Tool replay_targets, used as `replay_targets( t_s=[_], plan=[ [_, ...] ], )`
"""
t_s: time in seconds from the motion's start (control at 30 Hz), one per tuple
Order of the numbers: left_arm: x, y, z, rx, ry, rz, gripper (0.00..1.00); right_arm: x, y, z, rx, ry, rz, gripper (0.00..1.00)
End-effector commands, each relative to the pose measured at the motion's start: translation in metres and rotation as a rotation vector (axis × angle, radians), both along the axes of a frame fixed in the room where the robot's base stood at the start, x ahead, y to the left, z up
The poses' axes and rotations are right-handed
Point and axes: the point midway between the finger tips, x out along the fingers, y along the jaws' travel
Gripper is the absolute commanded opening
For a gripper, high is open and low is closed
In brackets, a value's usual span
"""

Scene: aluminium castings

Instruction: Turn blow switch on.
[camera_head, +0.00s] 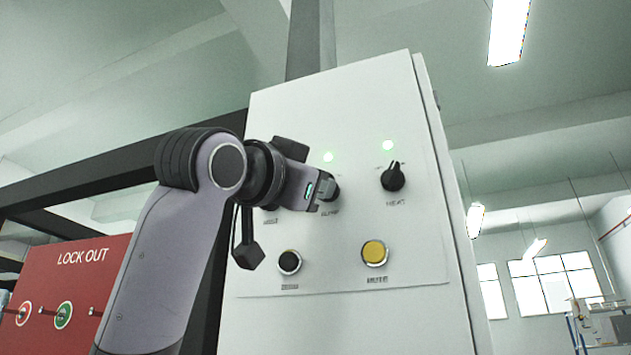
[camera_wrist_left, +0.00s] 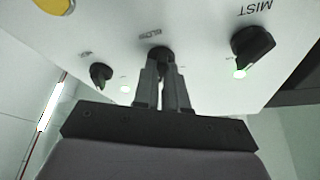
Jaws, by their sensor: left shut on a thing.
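The blow switch (camera_head: 333,190) is a black rotary knob on the white control panel (camera_head: 330,282); it also shows in the left wrist view (camera_wrist_left: 160,52). My left gripper (camera_head: 322,192) is shut on this knob, and its two fingers (camera_wrist_left: 161,72) meet it from either side in the left wrist view. The fingers and hand cover much of the knob, so I cannot tell which way it points. A green lamp (camera_head: 328,157) above it glows. My right gripper is not in view.
Right of the blow switch is the black heat knob (camera_head: 393,177) with a lit green lamp (camera_head: 388,145). The mist knob (camera_wrist_left: 254,46) is on the other side. Below are a black button (camera_head: 289,262) and a yellow button (camera_head: 375,253). A red lockout board (camera_head: 80,275) stands left.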

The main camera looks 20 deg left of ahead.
Motion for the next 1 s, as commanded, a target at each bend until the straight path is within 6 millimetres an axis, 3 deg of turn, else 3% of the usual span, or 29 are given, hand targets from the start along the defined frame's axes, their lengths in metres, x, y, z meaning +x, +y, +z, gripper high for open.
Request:
replay_targets(
  t_s=[0.33, 0.37, 0.4, 0.43, 0.77, 1.0],
  plan=[
    [0.0, 0.0, 0.0, 0.003, 0.0, 0.001, 0.0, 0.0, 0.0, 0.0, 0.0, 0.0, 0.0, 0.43],
    [0.0, 0.0, 0.0, 0.003, 0.0, 0.001, 0.21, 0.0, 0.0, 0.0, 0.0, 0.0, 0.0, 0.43],
    [0.0, 0.0, 0.0, 0.003, 0.0, 0.001, 0.34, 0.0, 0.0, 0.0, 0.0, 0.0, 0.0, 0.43],
    [0.0, 0.0, 0.0, 0.003, 0.0, 0.001, 0.37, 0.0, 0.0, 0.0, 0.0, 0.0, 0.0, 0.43],
    [-0.004, 0.001, -0.002, 0.002, 0.0, 0.001, 0.37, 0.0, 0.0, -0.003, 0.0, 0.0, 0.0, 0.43],
    [-0.036, 0.009, -0.016, 0.002, -0.004, 0.001, 0.37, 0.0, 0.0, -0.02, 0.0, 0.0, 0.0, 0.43]
  ],
)
